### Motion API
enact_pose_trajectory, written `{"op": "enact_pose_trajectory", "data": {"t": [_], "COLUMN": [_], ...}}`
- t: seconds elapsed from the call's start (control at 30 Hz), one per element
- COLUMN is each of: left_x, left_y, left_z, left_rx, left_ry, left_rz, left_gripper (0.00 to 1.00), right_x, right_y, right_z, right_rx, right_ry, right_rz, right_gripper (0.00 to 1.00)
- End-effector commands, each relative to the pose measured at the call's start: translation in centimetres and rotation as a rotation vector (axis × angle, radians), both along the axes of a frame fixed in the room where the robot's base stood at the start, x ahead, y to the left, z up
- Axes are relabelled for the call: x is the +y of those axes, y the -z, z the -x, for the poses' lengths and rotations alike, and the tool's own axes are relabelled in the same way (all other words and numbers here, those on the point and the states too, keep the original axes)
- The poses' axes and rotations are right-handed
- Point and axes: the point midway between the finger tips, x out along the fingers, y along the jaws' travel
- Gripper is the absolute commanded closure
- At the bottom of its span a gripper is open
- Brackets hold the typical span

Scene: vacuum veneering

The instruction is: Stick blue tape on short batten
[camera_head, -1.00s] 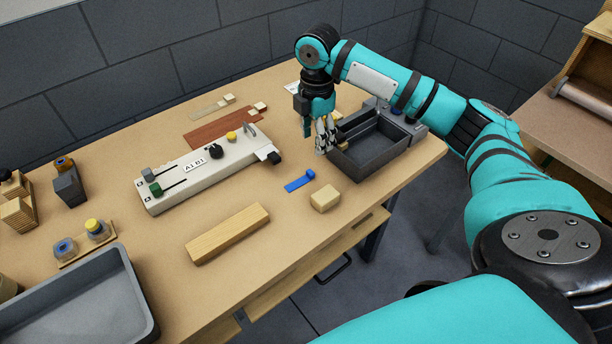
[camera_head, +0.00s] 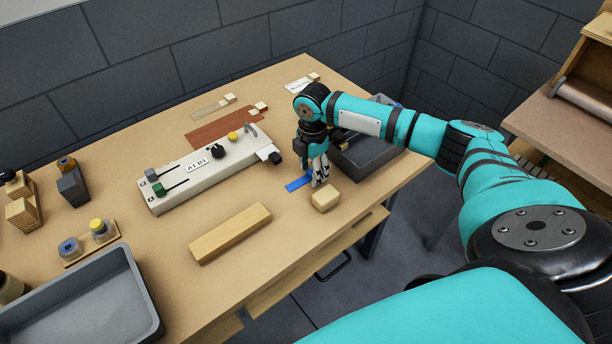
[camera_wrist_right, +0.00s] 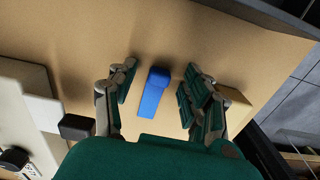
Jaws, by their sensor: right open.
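The blue tape (camera_head: 298,183) is a short flat strip on the table with a raised end. It also shows in the right wrist view (camera_wrist_right: 153,95), between the fingers. My right gripper (camera_head: 319,180) points down over it, open and empty; in the right wrist view the fingers (camera_wrist_right: 158,70) stand apart on both sides of the tape. A pale wooden bar (camera_head: 230,232) lies near the table's front edge, left of the tape. A small pale block (camera_head: 325,197) sits just in front of the gripper. I cannot tell which is the short batten. My left gripper is out of view.
A white fixture (camera_head: 205,172) with knobs lies left of the gripper. A dark open box (camera_head: 372,156) stands behind it at the right. The table between bar and fixture is clear.

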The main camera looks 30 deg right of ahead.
Motion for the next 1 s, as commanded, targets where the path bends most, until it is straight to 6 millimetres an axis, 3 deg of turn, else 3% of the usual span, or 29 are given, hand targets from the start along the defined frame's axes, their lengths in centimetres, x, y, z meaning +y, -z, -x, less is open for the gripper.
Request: {"op": "enact_pose_trajectory", "data": {"t": [0.13, 0.4, 0.8, 1.0], "left_x": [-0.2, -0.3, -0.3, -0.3], "left_y": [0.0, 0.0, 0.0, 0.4], "left_z": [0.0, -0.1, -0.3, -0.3], "left_rx": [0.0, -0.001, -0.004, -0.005], "left_ry": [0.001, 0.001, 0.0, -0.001], "left_rz": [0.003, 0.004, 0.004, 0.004], "left_gripper": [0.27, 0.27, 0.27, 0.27], "right_x": [0.0, 0.0, 0.0, 0.0], "right_y": [0.0, -0.1, -0.2, -1.4], "right_z": [0.0, 0.0, 0.0, -0.1], "right_rx": [0.0, 0.0, -0.001, -0.004], "right_ry": [0.0, 0.0, 0.0, 0.0], "right_rz": [0.0, 0.0, 0.0, 0.0], "right_gripper": [0.51, 0.87, 0.88, 0.88]}}
